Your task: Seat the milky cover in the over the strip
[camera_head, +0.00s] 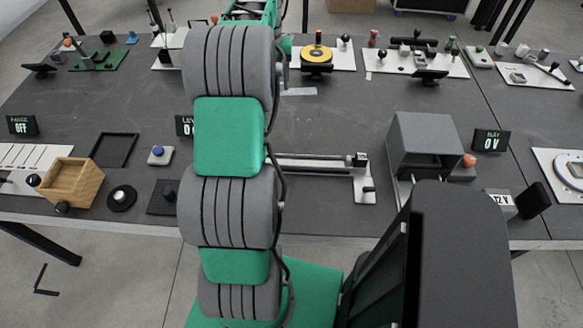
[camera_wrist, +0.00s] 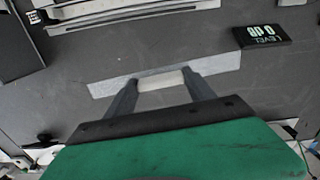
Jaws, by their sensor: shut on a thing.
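My gripper (camera_wrist: 158,82) shows in the wrist view, with its two dark fingers closed on a short whitish piece (camera_wrist: 151,83), seemingly part of the milky cover. A long pale grey bar (camera_wrist: 215,68) runs crosswise at the fingertips and extends past both fingers. I cannot tell whether the bar is joined to the held piece or lies on the table behind it. I cannot make out the strip clearly as a separate thing.
A black level display (camera_wrist: 263,36) stands right of the bar. Metal rails (camera_wrist: 90,12) lie at the wrist view's upper left. The head view shows a wooden box (camera_head: 72,183), a grey open housing (camera_head: 424,146) and a rail fixture (camera_head: 312,164).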

